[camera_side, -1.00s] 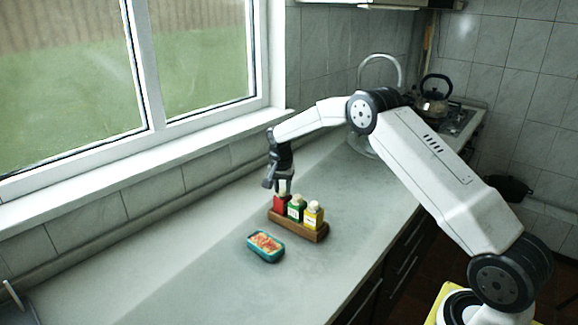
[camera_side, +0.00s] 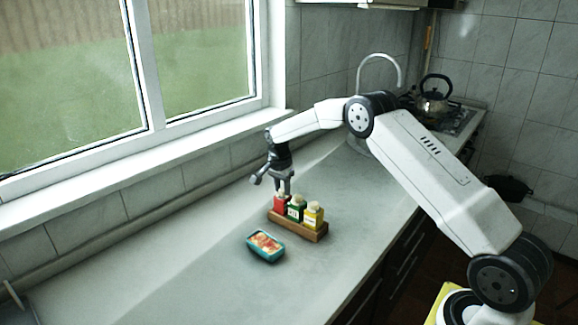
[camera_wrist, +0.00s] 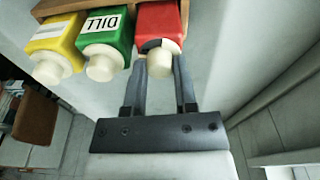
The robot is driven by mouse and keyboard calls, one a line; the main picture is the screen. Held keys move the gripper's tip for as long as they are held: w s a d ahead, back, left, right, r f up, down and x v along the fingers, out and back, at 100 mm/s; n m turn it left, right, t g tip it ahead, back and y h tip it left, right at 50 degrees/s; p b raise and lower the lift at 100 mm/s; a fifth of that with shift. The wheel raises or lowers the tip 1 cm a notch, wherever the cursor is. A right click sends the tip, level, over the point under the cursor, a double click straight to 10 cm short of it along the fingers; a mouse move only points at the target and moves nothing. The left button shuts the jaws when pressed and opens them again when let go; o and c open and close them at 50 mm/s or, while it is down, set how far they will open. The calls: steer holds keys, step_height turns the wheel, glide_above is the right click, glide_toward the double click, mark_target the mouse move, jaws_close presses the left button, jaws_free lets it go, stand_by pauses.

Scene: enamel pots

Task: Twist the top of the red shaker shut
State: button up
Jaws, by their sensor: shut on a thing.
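The red shaker (camera_side: 279,205) stands upright at the left end of a wooden rack (camera_side: 302,233), and it also shows at the top of the wrist view (camera_wrist: 157,18). Its white top (camera_wrist: 160,63) sits between the two fingers of my gripper (camera_wrist: 161,72). My gripper (camera_side: 284,192) points down from above and is shut on this top. In the side view the fingers mostly hide the top. A small dark and grey patch shows at the top's base in the wrist view; I cannot tell how tightly it is seated.
A green shaker (camera_side: 296,210) marked DILL and a yellow shaker (camera_side: 313,216) stand close beside the red one in the rack. A teal dish (camera_side: 265,256) with food lies in front. The grey counter (camera_side: 190,275) is clear to the left, below the window.

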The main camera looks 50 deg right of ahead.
steer(key=shift+m, duration=1.5)
steer(key=shift+m+g, duration=0.5)
steer(key=shift+m, duration=1.6)
steer(key=o, duration=1.3)
steer(key=shift+c, duration=0.2)
steer(key=shift+r, duration=3.55)
